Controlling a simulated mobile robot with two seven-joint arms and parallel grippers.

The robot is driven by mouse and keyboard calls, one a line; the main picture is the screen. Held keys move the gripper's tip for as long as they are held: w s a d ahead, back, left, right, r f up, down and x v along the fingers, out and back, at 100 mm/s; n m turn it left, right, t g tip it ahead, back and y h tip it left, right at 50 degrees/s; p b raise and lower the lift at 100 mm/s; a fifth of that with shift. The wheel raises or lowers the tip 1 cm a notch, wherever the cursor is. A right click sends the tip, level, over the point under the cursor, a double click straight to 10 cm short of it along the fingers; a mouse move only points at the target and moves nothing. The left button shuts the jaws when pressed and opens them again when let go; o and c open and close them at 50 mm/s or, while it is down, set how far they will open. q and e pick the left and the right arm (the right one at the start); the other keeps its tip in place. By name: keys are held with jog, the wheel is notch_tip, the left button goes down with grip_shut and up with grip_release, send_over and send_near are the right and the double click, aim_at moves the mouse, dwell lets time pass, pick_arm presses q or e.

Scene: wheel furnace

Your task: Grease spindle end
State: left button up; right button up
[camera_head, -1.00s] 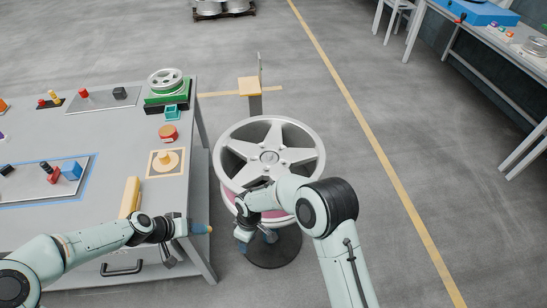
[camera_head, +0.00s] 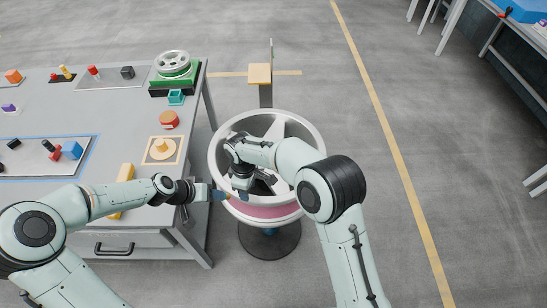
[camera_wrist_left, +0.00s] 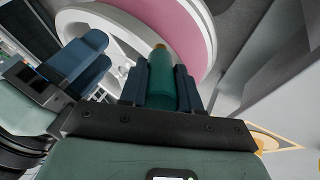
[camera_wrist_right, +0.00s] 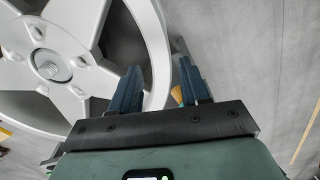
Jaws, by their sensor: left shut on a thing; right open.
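A silver spoked wheel with a pink band (camera_head: 262,212) lies flat on a dark round stand. Its hub with a small round centre (camera_wrist_right: 50,66), likely the spindle end, shows in the right wrist view; my right arm hides it in the head view. My left gripper (camera_head: 220,194) is beside the wheel's left rim. It is shut on a green cylinder with a brass tip (camera_wrist_left: 162,82), seen in the left wrist view. My right gripper (camera_wrist_right: 158,88) is open over the wheel. A small orange piece (camera_wrist_right: 177,95) shows between its fingers; I cannot tell what it is.
The grey table (camera_head: 105,105) at left holds a yellow block (camera_head: 123,180), a red round tin (camera_head: 169,119), a square plate with a peg (camera_head: 162,147) and a green wheel fixture (camera_head: 174,75). A post with a yellow plate (camera_head: 260,74) stands behind the wheel.

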jog(key=f, duration=0.2)
jog(key=f+b, duration=0.1)
jog(key=f, duration=0.1)
jog(key=f+b, duration=0.1)
jog(key=f, duration=0.2)
jog(key=shift+s, duration=0.35)
pick_arm(q)
jog(key=shift+s+f, duration=0.7)
jog(key=shift+f, duration=0.3)
jog(key=shift+s+f, duration=0.7)
jog(key=shift+f, duration=0.3)
pick_arm(e)
jog(key=shift+w+f, duration=0.2)
jog(key=shift+f, duration=0.7)
jog(key=shift+a, duration=0.1)
grip_shut()
